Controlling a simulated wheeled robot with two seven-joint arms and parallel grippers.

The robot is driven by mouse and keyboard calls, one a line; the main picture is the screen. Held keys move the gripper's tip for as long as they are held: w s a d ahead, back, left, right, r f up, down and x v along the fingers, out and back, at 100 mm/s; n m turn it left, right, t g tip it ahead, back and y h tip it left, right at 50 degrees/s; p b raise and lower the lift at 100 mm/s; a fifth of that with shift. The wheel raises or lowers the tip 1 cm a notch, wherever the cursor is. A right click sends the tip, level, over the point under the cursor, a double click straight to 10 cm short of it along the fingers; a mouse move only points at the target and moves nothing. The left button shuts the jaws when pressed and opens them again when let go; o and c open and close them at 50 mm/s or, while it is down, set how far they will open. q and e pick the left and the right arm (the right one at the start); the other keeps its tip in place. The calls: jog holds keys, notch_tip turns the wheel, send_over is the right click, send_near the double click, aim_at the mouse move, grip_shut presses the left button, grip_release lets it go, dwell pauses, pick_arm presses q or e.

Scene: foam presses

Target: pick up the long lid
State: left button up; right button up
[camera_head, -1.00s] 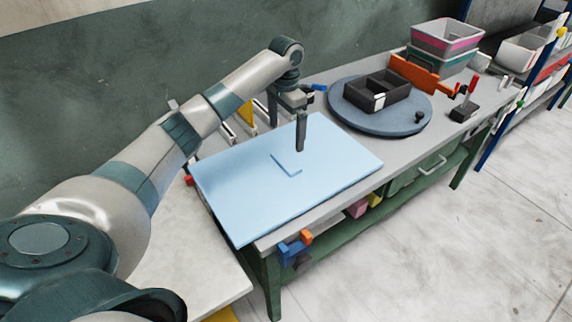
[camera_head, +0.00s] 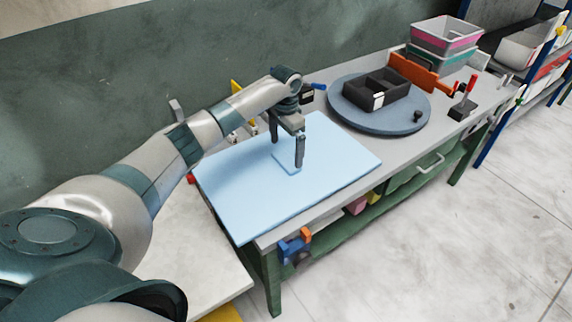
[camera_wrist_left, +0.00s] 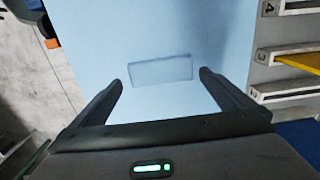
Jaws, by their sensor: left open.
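The long lid (camera_wrist_left: 160,71) is a flat, pale blue rectangle lying on the light blue board (camera_wrist_left: 130,25). In the wrist view it lies crosswise just ahead of my fingertips, between their lines. In the head view the lid (camera_head: 291,166) is partly hidden behind a finger, and the board (camera_head: 240,205) spreads around it. My left gripper (camera_head: 287,152) is open and points down over the lid. In the wrist view the left gripper (camera_wrist_left: 161,78) has its two fingers spread wide with nothing between them. I cannot tell the exact height above the board. My right gripper is not in view.
A round blue-grey turntable (camera_head: 350,117) holds a black divided tray (camera_head: 377,92) to the right. Stacked bins (camera_head: 446,42) stand at the back right. Numbered slots (camera_wrist_left: 285,55) lie beside the board in the wrist view. A blue and orange clamp (camera_head: 294,246) sits on the bench's front edge.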

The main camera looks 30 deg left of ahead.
aim_at(286, 159)
pick_arm(q)
jog(key=shift+f+p, duration=0.6)
jog(key=shift+f, duration=1.4)
jog(key=shift+a, duration=0.1)
jog(key=shift+w, duration=0.1)
jog(key=c, duration=0.8)
